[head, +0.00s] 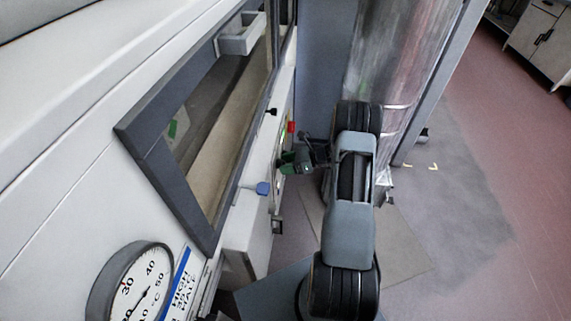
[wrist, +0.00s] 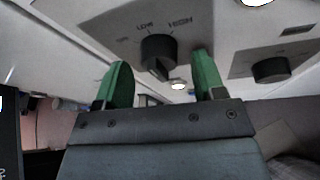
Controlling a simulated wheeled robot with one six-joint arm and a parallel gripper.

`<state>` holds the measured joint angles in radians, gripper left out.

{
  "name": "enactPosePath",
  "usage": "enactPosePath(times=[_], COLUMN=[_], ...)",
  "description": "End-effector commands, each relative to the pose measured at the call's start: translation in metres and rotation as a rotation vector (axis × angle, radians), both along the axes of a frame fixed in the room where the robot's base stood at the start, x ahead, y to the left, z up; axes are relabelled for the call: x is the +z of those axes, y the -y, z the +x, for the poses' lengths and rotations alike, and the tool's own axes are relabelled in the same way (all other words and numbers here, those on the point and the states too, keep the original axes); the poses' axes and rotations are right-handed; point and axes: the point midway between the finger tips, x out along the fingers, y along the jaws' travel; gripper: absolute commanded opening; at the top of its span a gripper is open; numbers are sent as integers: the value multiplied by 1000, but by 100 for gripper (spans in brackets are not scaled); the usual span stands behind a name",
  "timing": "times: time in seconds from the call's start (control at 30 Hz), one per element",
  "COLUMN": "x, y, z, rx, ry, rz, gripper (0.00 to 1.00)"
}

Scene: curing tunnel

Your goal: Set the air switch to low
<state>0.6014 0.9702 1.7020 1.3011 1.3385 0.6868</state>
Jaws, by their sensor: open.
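The air switch (wrist: 158,50) is a dark rotary knob on a pale panel, with LOW printed at its upper left and HIGH at its upper right in the wrist view. I cannot tell clearly which mark it points to. My gripper (wrist: 162,72) is open, with its two green fingers on either side of the knob in that view; whether they touch it I cannot tell. In the head view my gripper (head: 290,164) is at the panel's side, and it and my arm partly hide the controls there.
A second dark knob (wrist: 270,70) sits to the right on the panel. In the head view a blue knob (head: 263,188) and a red part (head: 291,127) are near my gripper. A framed window (head: 180,185) and a round gauge (head: 128,292) are at the left. Open floor (head: 470,220) lies right.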

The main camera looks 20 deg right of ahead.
Motion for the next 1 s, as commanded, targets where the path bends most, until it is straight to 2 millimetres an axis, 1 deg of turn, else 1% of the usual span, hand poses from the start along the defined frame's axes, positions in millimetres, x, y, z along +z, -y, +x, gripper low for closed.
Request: enactPosePath(times=[0.17, 0.4, 0.6, 0.8, 1.0], x=[10, 26, 36, 41, 43], y=[26, 68, 95, 109, 112], z=[-12, -34, -47, -54, -56], rx=[-3, -3, -2, -1, 1], ry=[2, 2, 1, 1, 1], rz=[-2, -2, -1, -1, 0], gripper=[63, 63, 63, 63, 63])
